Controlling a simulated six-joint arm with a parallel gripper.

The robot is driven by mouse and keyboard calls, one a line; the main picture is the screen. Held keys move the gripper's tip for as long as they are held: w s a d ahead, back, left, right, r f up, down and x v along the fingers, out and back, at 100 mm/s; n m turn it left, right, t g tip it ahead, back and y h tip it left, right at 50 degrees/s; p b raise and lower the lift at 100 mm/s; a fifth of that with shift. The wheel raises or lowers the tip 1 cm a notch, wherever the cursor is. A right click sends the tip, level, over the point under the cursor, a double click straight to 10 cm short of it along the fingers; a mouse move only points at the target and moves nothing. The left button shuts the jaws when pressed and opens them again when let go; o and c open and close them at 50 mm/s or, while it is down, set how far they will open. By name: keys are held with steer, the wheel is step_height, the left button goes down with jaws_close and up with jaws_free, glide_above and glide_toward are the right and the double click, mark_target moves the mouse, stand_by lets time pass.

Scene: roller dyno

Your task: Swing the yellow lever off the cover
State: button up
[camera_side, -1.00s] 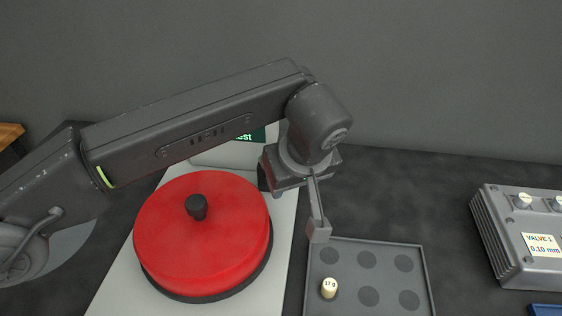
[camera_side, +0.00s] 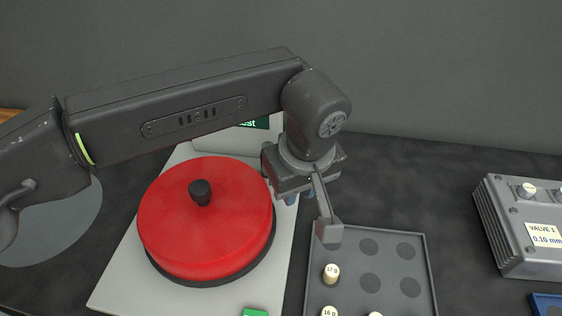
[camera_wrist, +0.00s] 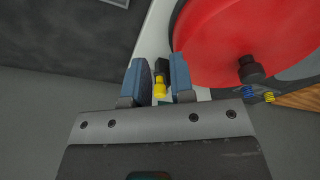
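The round red cover (camera_side: 205,220) with a black knob sits on a light grey base (camera_side: 120,285) in the side view. It also fills the upper right of the wrist view (camera_wrist: 225,35). My gripper (camera_side: 292,198) is just right of the cover, pointing down, with its fingers mostly hidden. In the wrist view my gripper (camera_wrist: 159,80) has its two blue fingers apart. The yellow lever end (camera_wrist: 160,89), with a black part behind it, appears between them beside the cover. I cannot tell whether the fingers touch it. The lever is hidden in the side view.
A grey tray (camera_side: 427,262) with round recesses and several small cream weights stands right of the base, near my gripper. A grey valve box (camera_side: 510,255) is at the far right. Dark table (camera_side: 420,185) lies clear behind the tray.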

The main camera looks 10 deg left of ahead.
steer(key=w+a+n+g+h, duration=0.1)
steer(key=a, duration=0.1)
steer(key=w+a+r+n+g+h, duration=0.1)
steer(key=a+n+h, duration=0.1)
steer(key=a, duration=0.1)
steer(key=w+a+n+g+h, duration=0.1)
steer(key=w+a+h, duration=0.1)
steer(key=a, duration=0.1)
steer(key=shift+a+r, duration=0.25)
steer(key=shift+r, duration=0.15)
jaws_close()
steer(key=w+a+r+n+t+h, duration=0.25)
steer(key=w+a+n+h, duration=0.3)
steer(key=a+n, duration=0.4)
steer(key=shift+m+g, duration=0.45)
steer(key=shift+m, duration=0.2)
steer(key=x, duration=0.9)
steer(key=shift+s+a+f, duration=0.1)
steer(key=shift+s+a, duration=0.05)
steer(key=shift+s, duration=0.05)
steer(key=shift+w+d, duration=0.15)
steer(key=shift+d, duration=1.7)
